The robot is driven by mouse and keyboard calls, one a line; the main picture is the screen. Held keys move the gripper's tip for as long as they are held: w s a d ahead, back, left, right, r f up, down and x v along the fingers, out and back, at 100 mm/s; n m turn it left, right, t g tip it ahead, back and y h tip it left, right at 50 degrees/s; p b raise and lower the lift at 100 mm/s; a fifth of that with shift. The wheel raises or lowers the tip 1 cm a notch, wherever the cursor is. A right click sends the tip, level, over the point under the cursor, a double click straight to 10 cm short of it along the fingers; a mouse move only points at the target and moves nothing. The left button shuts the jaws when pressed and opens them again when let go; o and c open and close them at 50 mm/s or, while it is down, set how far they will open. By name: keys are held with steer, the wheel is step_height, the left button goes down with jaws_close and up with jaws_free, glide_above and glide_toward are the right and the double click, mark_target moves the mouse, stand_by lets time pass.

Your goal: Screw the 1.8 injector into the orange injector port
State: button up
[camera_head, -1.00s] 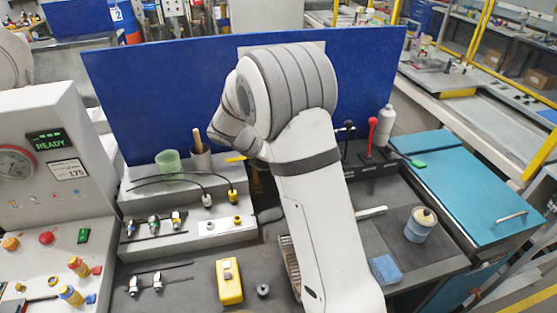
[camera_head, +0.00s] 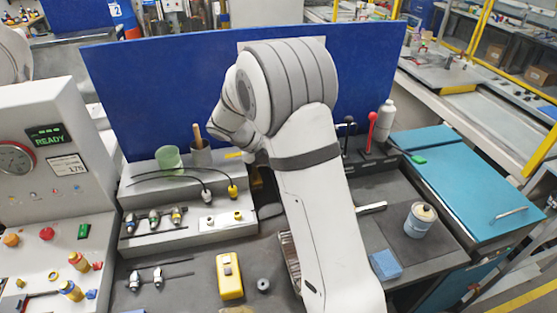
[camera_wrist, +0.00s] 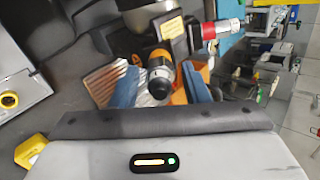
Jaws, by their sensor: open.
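Two blue fingertips of my gripper (camera_wrist: 159,90) stand apart with a gap between them in the wrist view. An orange-collared fitting with a dark round end (camera_wrist: 160,72) shows between and above them; it looks like the orange port, and I cannot tell whether I touch it. A red-tipped fitting (camera_wrist: 220,30) is right of it. In the head view, injectors with coloured bands (camera_head: 153,218) lie on the stepped rack, and two more (camera_head: 146,278) lie in front. Their labels are unreadable, so I cannot tell which is the 1.8. My arm hides the gripper there.
A yellow device (camera_head: 229,276) and a small dark ring (camera_head: 263,285) lie on the bench. A panel with knobs (camera_head: 46,233) stands at left. A can (camera_head: 420,220), a blue sponge (camera_head: 385,264) and a red-topped lever (camera_head: 372,122) are at right. A blue screen (camera_head: 150,95) closes the back.

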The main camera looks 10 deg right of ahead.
steer(key=n, duration=0.7)
steer(key=shift+n, duration=0.4)
steer(key=shift+c, duration=0.3)
jaws_close()
stand_by(0.4)
steer(key=m+b, duration=0.2)
steer(key=m, duration=0.4)
steer(key=shift+f, duration=0.15)
steer(key=m+b, duration=0.2)
steer(key=m, duration=0.2)
steer(key=shift+m, duration=1)
